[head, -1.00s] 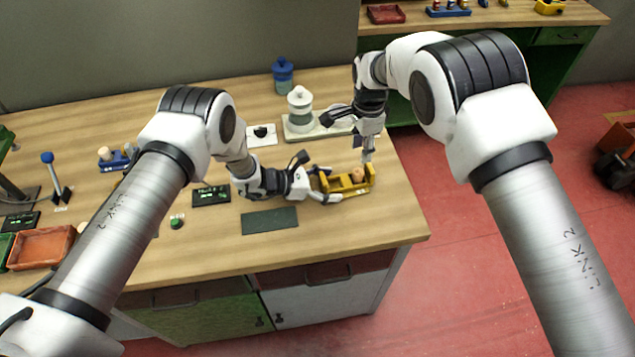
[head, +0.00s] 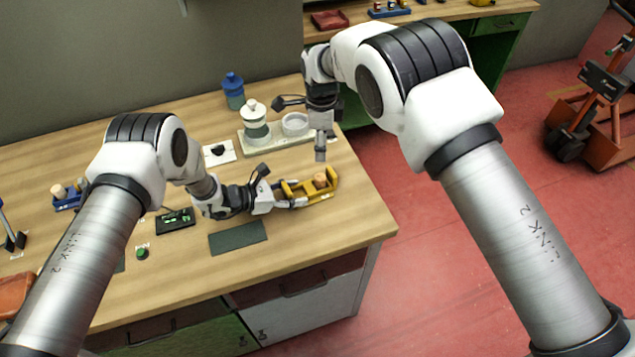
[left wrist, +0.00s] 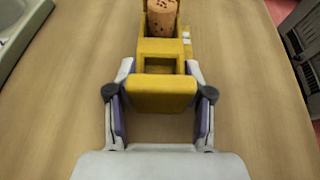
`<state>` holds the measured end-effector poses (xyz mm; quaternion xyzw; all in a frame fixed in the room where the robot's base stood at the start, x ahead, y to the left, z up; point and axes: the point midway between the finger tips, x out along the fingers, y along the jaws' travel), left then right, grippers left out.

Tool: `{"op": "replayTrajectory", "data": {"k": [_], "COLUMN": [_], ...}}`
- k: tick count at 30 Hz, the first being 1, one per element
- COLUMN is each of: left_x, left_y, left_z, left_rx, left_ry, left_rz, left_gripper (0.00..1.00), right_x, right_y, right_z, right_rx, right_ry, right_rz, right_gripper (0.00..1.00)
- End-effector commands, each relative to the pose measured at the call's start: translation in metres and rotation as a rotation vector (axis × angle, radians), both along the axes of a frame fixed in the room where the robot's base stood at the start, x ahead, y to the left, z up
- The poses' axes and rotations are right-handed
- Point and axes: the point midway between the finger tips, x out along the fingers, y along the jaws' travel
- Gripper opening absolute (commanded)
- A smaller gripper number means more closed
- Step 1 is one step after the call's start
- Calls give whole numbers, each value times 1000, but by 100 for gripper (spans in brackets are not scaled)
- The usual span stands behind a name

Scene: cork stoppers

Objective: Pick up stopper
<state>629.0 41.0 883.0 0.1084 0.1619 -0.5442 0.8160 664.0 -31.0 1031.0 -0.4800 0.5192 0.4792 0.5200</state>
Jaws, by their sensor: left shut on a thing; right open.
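A yellow holder (head: 328,188) stands near the right edge of the wooden table. A brown cork stopper (head: 320,179) sits upright in its far compartment. In the left wrist view the speckled stopper (left wrist: 162,18) shows at the top, cut off by the frame. My left gripper (head: 297,204) is shut on the holder's near end block (left wrist: 160,93), with one finger on each side. The holder's middle compartment (left wrist: 160,64) looks empty. My right gripper (head: 320,156) is open and points down just above the stopper, apart from it. Its fingers are small in the head view.
A pale tray (head: 275,138) with a white-lidded jar (head: 255,120) stands behind the holder. A blue jar (head: 233,92) is farther back. A dark green mat (head: 238,237) lies in front of my left gripper. The table's right edge is close to the holder.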

Motion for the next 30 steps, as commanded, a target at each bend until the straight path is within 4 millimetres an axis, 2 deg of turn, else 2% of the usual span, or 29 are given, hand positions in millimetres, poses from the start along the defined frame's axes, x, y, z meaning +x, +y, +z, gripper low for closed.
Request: {"op": "replayTrajectory", "data": {"k": [6, 11, 18, 26, 30], "left_x": [-1, -1, -1, -1, -1], "left_y": [0, 0, 0, 0, 0], "left_z": [-1, -1, -1, -1, -1], "left_rx": [1, 1, 1, 1, 1], "left_ry": [2, 2, 2, 2, 2], "left_rz": [-1, -1, -1, -1, -1], "left_gripper": [8, 8, 8, 8, 8], "right_x": [-1, -1, -6, -5, -5], "right_y": [0, 1, 2, 2, 2], "right_z": [-47, -65, -106, -112, -112], "right_rx": [0, 1, 2, 2, 2], "right_ry": [5, 2, 3, 1, 1], "right_rz": [-2, -1, 0, 1, 2], "right_gripper": [61, 61, 61, 61, 26]}}
